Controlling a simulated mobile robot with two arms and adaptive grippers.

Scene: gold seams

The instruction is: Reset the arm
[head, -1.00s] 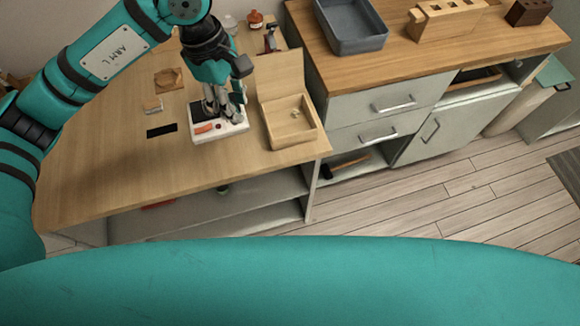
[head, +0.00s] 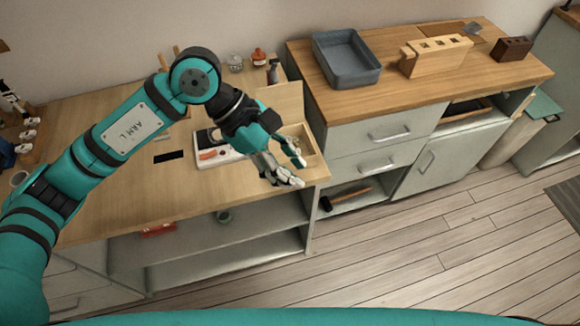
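My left gripper (head: 292,172) is in the middle of the head view, at the end of the teal arm that comes in from the left. Its fingers are spread apart with nothing between them. It hangs in front of the near right corner of the wooden workbench (head: 110,195), covering part of a small wooden box (head: 308,146) there. A white tray (head: 213,157) with a reddish piece lies just left of the gripper, partly hidden by the arm. My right gripper is not in view.
A higher cabinet (head: 360,142) stands right of the bench. On it are a grey bin (head: 346,60), a slotted wooden block (head: 435,56) and a dark brick (head: 512,48). A hammer (head: 345,198) lies on its low shelf. The floor (head: 430,230) in front is clear.

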